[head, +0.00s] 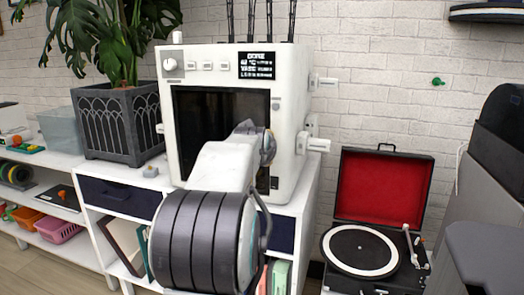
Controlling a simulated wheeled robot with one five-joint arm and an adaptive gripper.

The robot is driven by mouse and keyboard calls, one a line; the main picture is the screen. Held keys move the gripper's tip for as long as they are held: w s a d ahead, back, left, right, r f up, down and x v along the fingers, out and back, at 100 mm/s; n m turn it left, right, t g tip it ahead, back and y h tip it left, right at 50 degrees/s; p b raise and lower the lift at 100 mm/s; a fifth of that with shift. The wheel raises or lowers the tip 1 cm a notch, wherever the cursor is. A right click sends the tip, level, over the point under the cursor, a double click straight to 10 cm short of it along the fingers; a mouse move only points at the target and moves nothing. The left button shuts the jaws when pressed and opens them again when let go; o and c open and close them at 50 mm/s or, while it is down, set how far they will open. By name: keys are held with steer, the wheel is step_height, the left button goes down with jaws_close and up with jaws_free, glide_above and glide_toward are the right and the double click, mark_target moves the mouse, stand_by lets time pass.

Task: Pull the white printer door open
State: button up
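The white printer (296,80) stands on a white shelf unit, with a dial, small buttons and a dark text panel along its top front. Its door (205,105) is a dark window in the white front and looks shut. My arm reaches up from the bottom and covers the lower middle of the door. My gripper (266,147) is at the arm's far end, in front of the door's lower right part. Its fingers are hidden or too small to make out, so I cannot tell whether it touches the door. No door handle is clearly visible.
A dark planter (118,125) with a leafy plant stands left of the printer. An open record player (362,250) with a red-lined lid is at the right. Grey furniture (490,200) fills the right edge. Baskets (58,230) sit on the low left shelf.

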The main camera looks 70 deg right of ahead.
steer(key=shift+d, duration=0.1)
steer(key=shift+c, duration=0.3)
jaws_close()
